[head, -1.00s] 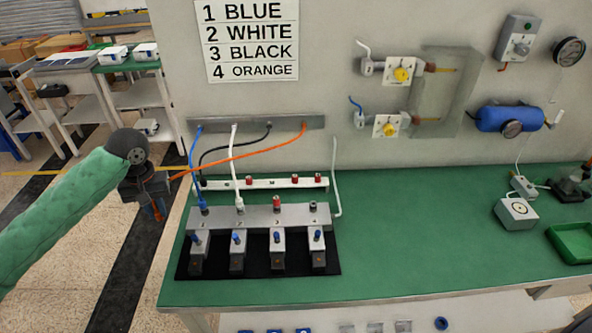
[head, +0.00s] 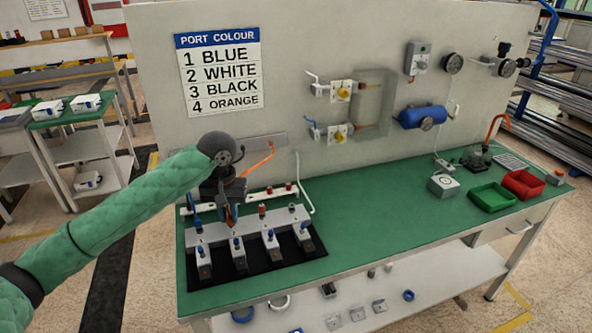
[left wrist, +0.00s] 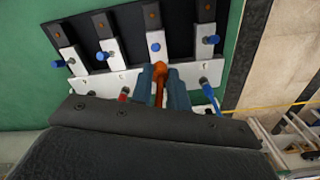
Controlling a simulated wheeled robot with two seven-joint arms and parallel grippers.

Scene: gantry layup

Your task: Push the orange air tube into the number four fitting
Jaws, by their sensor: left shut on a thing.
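My left gripper (head: 229,217) is over the grey manifold block (head: 250,228), near the second position. It also shows in the left wrist view (left wrist: 160,80), shut on the orange air tube (left wrist: 159,90), whose end points toward the block. In the head view the orange tube (head: 258,161) runs from the wall plate down behind the gripper. The number four fitting (head: 291,207) is at the block's right end, empty and to the right of the gripper. The red-topped third fitting (head: 262,210) stands between. My right gripper is not in view.
The blue tube (left wrist: 212,98) stands at the first fitting, beside the fingers. A white tube (head: 301,180) hangs right of the block. Blue-knobbed valves line the front of the black base (head: 315,243).

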